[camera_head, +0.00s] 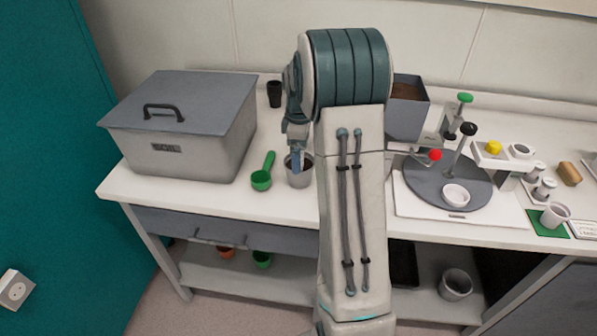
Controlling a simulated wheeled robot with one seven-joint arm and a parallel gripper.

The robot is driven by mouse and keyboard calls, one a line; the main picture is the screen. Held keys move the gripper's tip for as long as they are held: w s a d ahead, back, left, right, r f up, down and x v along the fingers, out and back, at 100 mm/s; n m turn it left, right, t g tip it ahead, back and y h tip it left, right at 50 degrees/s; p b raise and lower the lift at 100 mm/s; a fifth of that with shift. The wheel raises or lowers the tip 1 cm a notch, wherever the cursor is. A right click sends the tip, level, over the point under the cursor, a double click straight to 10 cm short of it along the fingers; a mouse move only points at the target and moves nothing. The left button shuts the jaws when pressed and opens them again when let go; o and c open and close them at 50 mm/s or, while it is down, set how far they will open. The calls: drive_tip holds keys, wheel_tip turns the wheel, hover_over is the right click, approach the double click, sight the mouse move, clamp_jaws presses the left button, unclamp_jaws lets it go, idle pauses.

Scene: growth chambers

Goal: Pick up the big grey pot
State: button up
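A grey pot (299,178) stands upright on the white bench, just left of my arm. Another grey pot (456,285) stands on the lower shelf at the right; it looks at least as large. I cannot tell for certain which is the big one. My gripper (297,163) points down at the pot on the bench, with its fingers overlapping the pot's rim in this view. Whether the fingers touch or grip the rim cannot be seen, and their gap is hidden.
A lidded grey soil box (185,150) stands at the left, with a green scoop (263,174) and a black cup (274,94) nearby. Right of my arm are a grey container (408,115) and a round turntable (430,185) with a white dish (456,195). Bench front-left is clear.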

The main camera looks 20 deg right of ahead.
wheel_tip(320, 180, down, 3)
drive_tip(key=shift+a+f, duration=0.1)
drive_tip(key=shift+f, duration=0.1)
drive_tip(key=shift+s, duration=0.1)
drive_tip(key=shift+c, duration=0.3)
drive_tip(key=shift+r, duration=0.1)
drive_tip(key=c, duration=1.1)
